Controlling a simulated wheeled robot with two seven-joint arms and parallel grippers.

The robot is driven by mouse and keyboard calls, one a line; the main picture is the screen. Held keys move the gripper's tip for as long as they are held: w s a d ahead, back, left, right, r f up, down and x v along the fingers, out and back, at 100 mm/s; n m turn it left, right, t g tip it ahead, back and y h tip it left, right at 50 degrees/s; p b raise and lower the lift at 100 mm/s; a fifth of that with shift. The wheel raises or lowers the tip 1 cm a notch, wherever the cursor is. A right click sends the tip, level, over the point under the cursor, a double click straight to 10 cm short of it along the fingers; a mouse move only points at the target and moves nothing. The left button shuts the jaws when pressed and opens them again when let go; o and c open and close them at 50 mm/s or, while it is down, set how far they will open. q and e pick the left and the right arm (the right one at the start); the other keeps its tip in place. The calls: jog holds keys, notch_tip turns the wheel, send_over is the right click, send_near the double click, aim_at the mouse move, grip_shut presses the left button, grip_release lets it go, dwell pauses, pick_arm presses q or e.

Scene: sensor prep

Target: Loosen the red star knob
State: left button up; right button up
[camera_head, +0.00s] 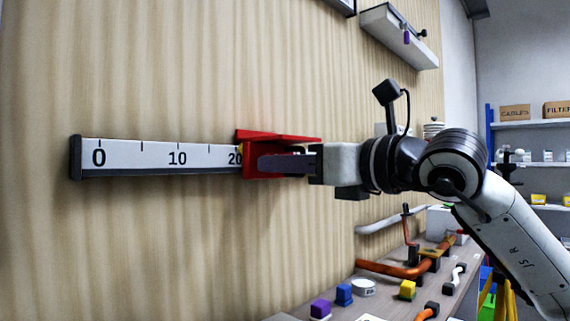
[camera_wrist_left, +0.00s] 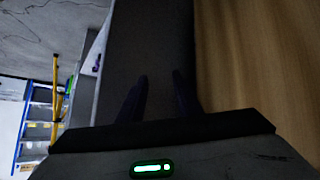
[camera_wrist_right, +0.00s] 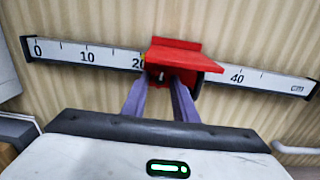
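A red slider with a hood-like plate (camera_head: 278,135) sits on a white scale rail (camera_head: 150,157) on the wall, just past the 20 mark. It also shows in the right wrist view (camera_wrist_right: 180,54). I cannot make out the star knob itself; the hood and my fingers cover that area. My right gripper (camera_head: 262,165) reaches in from the right, its fingers under the hood at the slider. In the right wrist view its fingertips (camera_wrist_right: 163,80) are a little apart, and what lies between them is unclear. My left gripper (camera_wrist_left: 160,76) has its fingers apart with nothing seen between them.
Below, a bench (camera_head: 385,300) carries an orange pipe (camera_head: 395,269), a white roll (camera_head: 363,287) and small purple, blue and yellow blocks. The wall left of the rail is clear.

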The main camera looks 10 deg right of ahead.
jog(key=shift+n, duration=0.8)
jog(key=o, duration=1.1)
jog(key=shift+c, duration=0.2)
jog(key=shift+d, duration=0.1)
jog(key=v, duration=1)
jog(key=shift+b, duration=0.4)
jog(key=shift+s, duration=0.15)
